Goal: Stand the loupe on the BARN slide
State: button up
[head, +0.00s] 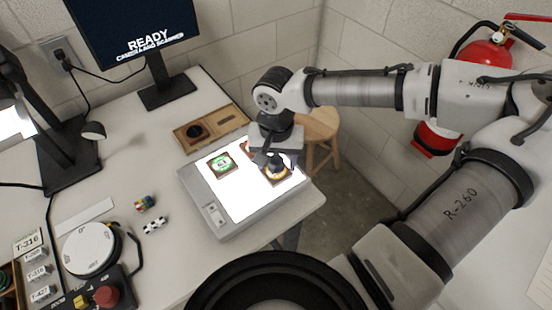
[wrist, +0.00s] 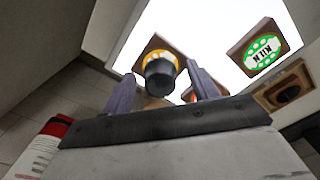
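The loupe (head: 277,165), a small dark cylinder, stands on a brown-framed slide with a yellow-orange picture (head: 270,178) at the right of the lit light box. In the wrist view the loupe (wrist: 160,76) covers much of that yellow slide (wrist: 152,48), so its word cannot be read. My gripper (wrist: 160,70) has its fingers apart on either side of the loupe, with gaps showing. A green slide (head: 222,163) lies to the left; its lettering shows in the wrist view (wrist: 263,50). A third, orange-red slide (wrist: 188,94) is partly hidden by my gripper.
The light box (head: 215,214) sits near the table's right edge. A wooden holder (head: 188,145) with a dark round recess lies behind it. A stool (head: 322,130) stands beyond.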

aim_at(275, 160)
notch_tip(275, 160, up, 12)
jog(key=shift+r, duration=0.15)
dwell(0.6)
dwell(0.8)
